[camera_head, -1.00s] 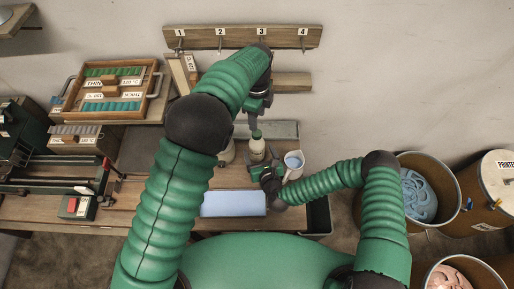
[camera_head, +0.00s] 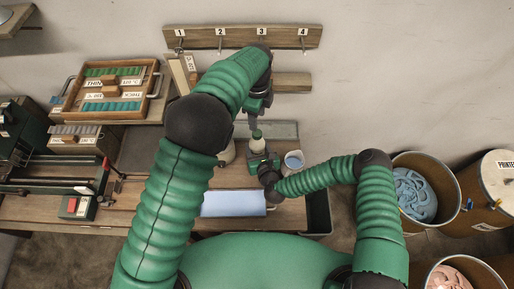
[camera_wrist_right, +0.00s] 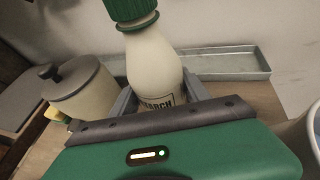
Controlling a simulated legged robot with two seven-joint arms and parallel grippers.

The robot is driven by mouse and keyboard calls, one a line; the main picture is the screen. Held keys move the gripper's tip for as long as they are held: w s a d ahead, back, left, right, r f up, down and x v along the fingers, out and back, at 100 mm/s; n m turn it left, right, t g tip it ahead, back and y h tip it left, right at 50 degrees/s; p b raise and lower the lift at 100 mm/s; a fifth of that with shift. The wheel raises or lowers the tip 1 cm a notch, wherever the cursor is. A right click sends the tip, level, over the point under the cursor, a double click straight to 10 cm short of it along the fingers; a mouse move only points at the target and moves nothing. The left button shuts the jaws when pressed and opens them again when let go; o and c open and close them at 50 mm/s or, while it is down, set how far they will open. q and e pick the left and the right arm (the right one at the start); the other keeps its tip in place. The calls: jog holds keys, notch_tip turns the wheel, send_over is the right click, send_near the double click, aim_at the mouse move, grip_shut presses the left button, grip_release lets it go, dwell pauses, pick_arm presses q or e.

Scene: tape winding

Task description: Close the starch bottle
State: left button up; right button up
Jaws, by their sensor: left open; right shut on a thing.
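The starch bottle (camera_head: 258,146) is cream-white with a green cap (camera_head: 257,134) on its neck. In the right wrist view the bottle (camera_wrist_right: 154,62) stands slightly tilted in the picture, its label partly hidden, with the ribbed green cap (camera_wrist_right: 130,8) on top, cut by the frame edge. My right gripper (camera_head: 261,160) is shut on the bottle's lower body; its grey jaws flank the bottle in the wrist view. My left gripper (camera_head: 253,122) is open, just above the cap in the head view. Whether it touches the cap is hard to tell. The cap's seating is unclear.
A lidded pot (camera_wrist_right: 82,88) stands left of the bottle. A grey metal tray (camera_wrist_right: 222,64) lies behind. A pale mug (camera_head: 293,160) stands close to my right gripper. A light blue pad (camera_head: 233,204) lies in front. A numbered hook rail (camera_head: 243,37) is on the wall.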

grip_shut()
